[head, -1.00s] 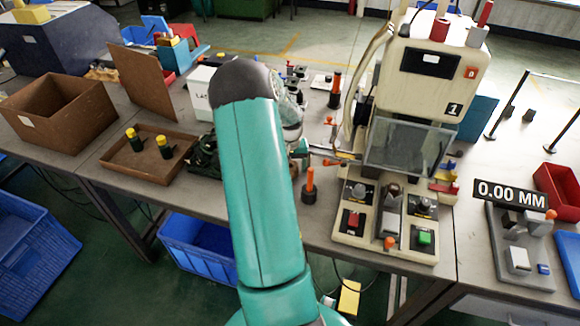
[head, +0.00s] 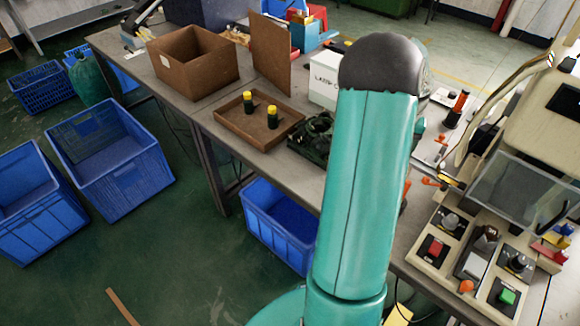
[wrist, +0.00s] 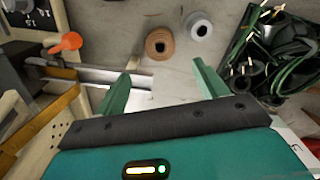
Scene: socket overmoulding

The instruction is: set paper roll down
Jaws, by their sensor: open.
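In the wrist view my gripper (wrist: 160,82) is open, with its two green fingers spread and nothing between them. Beyond the fingertips, a brown roll (wrist: 159,43) with a dark centre hole stands on end on the grey table. A pale grey roll (wrist: 198,24) stands close to its right. I cannot tell for certain which of the two is the paper roll. Both are apart from the fingers. In the head view my arm hides the gripper and both rolls.
Dark green cables with plugs (wrist: 270,55) lie right of the rolls. A machine with an orange knob (wrist: 66,42) is at left. In the head view, a brown tray (head: 232,132) with two yellow-topped items and an open cardboard box (head: 192,65) stand on the table. Blue crates (head: 110,160) sit on the floor.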

